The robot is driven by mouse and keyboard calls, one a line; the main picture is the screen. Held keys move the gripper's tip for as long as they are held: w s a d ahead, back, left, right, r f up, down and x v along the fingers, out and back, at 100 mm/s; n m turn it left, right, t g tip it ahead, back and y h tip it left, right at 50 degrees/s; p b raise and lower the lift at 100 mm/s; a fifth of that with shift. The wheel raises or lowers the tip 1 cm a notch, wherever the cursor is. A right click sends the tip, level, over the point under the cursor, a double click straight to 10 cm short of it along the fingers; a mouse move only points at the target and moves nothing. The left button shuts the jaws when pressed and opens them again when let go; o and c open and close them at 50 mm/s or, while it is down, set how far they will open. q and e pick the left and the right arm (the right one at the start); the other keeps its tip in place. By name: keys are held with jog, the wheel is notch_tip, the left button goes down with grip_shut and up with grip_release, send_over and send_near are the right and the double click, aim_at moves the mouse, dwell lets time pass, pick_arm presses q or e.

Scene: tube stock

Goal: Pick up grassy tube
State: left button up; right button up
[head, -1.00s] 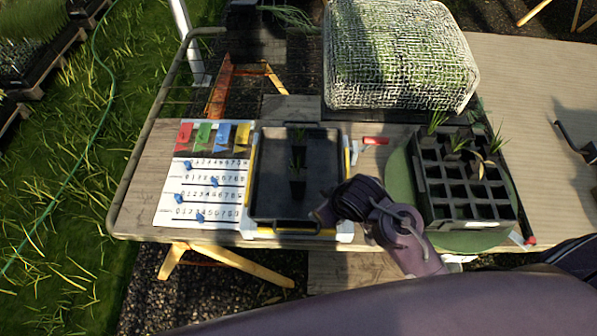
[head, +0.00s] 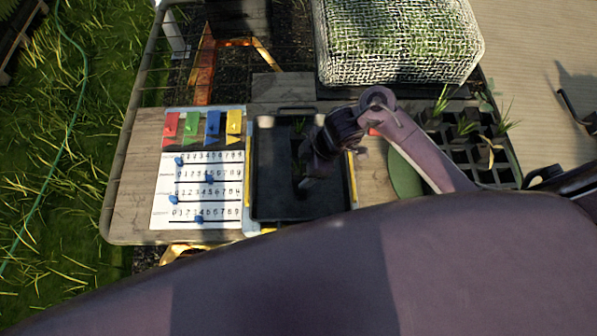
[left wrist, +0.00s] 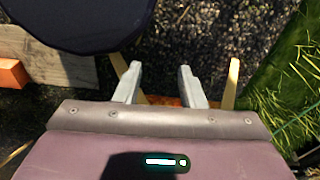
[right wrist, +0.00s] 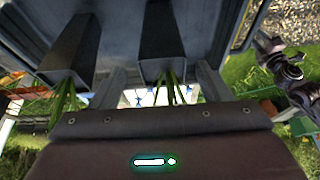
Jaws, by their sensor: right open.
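Two dark square tubes with green grass stand in the black tray (head: 268,200). In the right wrist view, one grassy tube (right wrist: 160,42) lies in line with the gap between my fingers, and the other grassy tube (right wrist: 72,58) is to its left. In the head view, the farther tube's grass (head: 298,125) shows, while my gripper mostly hides the nearer tube. My right gripper (head: 309,172) is over the tray; its open fingers (right wrist: 160,82) show no clear contact. My left gripper (left wrist: 161,78) is open and empty, away from the tray, above dark gravel.
A mesh-covered box (head: 395,45) is behind. A white board with coloured flags and blue sliders (head: 195,190) lies left of the tray. My right arm crosses the right side.

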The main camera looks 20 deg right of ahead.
aim_at(298, 176)
jog(key=f, duration=0.1)
jog(key=a+f, duration=0.1)
jog(key=shift+s+f+p, duration=0.25)
jog(key=shift+f+p, duration=0.05)
jog(key=shift+w+x, duration=0.15)
jog(key=shift+x, duration=0.45)
jog(key=shift+w+x, duration=0.15)
jog(key=shift+x, duration=0.45)
jog(key=shift+f, duration=0.25)
jog(key=c, duration=1.1)
pick_arm(q)
jog(key=shift+s+d+r, duration=0.1)
jog(key=shift+s+r, duration=0.15)
jog(key=shift+s, duration=0.5)
pick_arm(e)
jog(key=shift+c, duration=0.3)
jog(key=shift+r, duration=0.15)
